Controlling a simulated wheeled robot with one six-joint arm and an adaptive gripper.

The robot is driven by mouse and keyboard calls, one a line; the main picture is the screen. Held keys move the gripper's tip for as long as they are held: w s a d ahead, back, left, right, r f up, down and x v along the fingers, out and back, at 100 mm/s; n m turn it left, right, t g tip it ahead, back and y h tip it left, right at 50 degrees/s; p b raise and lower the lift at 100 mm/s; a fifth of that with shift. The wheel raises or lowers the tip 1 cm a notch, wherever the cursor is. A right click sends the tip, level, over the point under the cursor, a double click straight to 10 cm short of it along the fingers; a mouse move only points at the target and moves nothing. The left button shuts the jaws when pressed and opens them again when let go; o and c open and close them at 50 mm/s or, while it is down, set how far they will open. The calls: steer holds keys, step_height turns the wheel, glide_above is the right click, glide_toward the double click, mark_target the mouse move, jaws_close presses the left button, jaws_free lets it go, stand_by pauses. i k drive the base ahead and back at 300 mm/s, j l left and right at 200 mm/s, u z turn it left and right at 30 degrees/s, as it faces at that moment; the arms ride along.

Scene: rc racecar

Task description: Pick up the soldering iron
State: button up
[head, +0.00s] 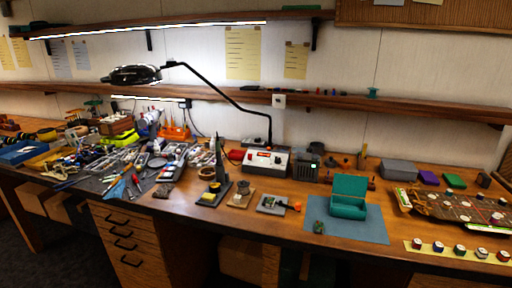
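A dark, slim upright form (219,160) rises above a small dark stand (213,193) on the workbench, left of centre. It looks like the soldering iron in its holder, but it is too small to tell for sure. Behind and to its right stands a white and red station box (266,161) with a display. My gripper is not in view.
Tools and parts crowd the bench's left side (125,165). A wooden block with a round top (241,195) and a small grey device (272,204) sit right of the stand. A teal open box (348,198) rests on a blue mat (369,230). A lamp arm (225,96) hangs above.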

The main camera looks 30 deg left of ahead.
mark_target(218, 143)
steer(key=i+u, duration=0.15)
steer(key=u, duration=0.7)
steer(key=k+j+u, duration=0.1)
steer(key=u, duration=0.2)
steer(key=k+j, duration=0.05)
